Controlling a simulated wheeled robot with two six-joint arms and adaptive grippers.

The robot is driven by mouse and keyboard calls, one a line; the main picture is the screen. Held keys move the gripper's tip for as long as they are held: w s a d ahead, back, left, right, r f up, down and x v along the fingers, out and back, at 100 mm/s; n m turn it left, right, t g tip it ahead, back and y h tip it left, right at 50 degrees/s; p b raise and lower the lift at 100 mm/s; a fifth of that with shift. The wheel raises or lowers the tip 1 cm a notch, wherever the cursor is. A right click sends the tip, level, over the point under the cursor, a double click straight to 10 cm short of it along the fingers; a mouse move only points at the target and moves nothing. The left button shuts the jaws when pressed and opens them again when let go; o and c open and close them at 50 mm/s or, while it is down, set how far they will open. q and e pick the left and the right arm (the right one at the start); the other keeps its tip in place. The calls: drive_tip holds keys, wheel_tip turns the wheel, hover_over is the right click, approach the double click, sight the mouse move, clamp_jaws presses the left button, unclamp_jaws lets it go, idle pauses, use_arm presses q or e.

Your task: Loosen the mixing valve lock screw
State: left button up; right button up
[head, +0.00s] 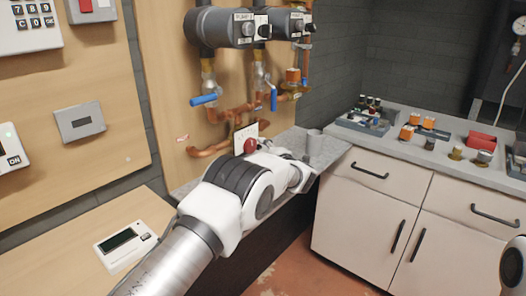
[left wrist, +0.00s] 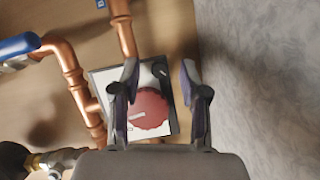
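The mixing valve has a red round knob (left wrist: 148,108) on a pale square plate (left wrist: 103,78), in front of copper pipes. In the left wrist view a small dark screw-like part (left wrist: 159,70) sits at the plate's upper right, probably the lock screw. My left gripper (left wrist: 160,78) is open, one finger each side of that part, with a gap visible on the right. The left finger overlaps the knob's edge. Contact cannot be told. In the head view the red knob (head: 250,146) shows above my left arm, which hides much of the valve.
Copper pipes (left wrist: 68,62) and a blue-handled valve (left wrist: 20,46) lie left of the plate. Two dark pumps (head: 222,27) hang above. A grey counter (head: 400,150) with trays and small parts stands right. A handheld meter (head: 125,243) lies on the wooden bench.

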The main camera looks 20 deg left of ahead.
use_arm(q)
drive_tip(key=v, duration=1.2)
